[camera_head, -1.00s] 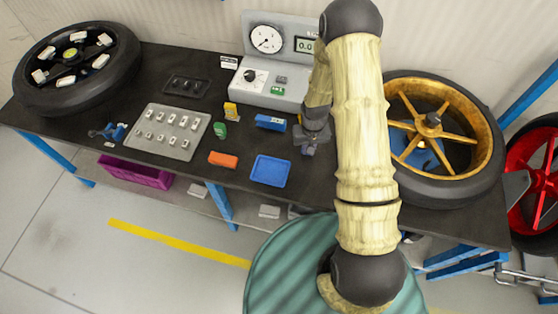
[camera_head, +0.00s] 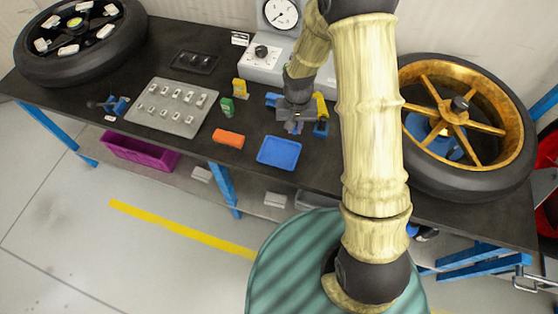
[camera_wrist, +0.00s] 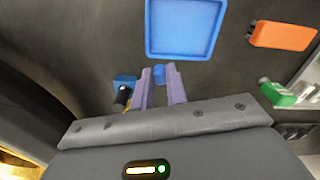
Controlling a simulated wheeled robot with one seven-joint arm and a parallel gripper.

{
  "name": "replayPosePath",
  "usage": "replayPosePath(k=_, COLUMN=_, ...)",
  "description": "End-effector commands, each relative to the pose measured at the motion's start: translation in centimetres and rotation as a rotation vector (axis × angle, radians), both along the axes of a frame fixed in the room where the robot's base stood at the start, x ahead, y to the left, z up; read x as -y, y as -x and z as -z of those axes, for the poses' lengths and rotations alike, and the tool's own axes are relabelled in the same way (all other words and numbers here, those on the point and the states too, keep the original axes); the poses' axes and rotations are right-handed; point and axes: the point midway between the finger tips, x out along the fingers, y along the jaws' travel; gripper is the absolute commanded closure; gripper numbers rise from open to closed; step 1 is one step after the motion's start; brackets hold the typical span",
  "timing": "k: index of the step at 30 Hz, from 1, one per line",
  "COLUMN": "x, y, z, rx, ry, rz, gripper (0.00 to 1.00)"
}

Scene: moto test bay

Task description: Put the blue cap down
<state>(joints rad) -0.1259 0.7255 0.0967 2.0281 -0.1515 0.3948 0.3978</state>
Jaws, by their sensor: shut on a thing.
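The blue cap (camera_wrist: 159,72) shows as a small blue piece between my gripper's two purple-grey fingers (camera_wrist: 162,80) in the wrist view. My gripper is shut on it. In the head view my gripper (camera_head: 293,124) is over the dark bench, just behind the shallow blue tray (camera_head: 279,152). The tray is empty and also shows in the wrist view (camera_wrist: 186,28), just beyond the fingertips. Most of the cap is hidden by the fingers.
An orange block (camera_head: 229,139) and a green piece (camera_head: 227,107) lie left of the tray. A blue and black item (camera_head: 321,129) is right of my gripper. A grey tray of parts (camera_head: 169,106) lies left; a gold-spoked wheel (camera_head: 455,118) lies right.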

Motion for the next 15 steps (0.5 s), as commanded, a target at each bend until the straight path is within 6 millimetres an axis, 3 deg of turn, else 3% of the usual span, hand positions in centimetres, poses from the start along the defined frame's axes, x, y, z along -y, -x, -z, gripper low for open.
replayPosePath(k=1, x=-1.2, y=0.2, z=0.9, rx=0.006, ry=-0.001, rz=0.001, gripper=1.00)
replayPosePath(k=6, x=-3.8, y=1.4, z=0.1, rx=0.004, ry=0.003, rz=0.020, gripper=1.00)
replayPosePath(k=15, x=-4.8, y=1.9, z=-0.8, rx=0.000, ry=0.006, rz=0.028, gripper=1.00)
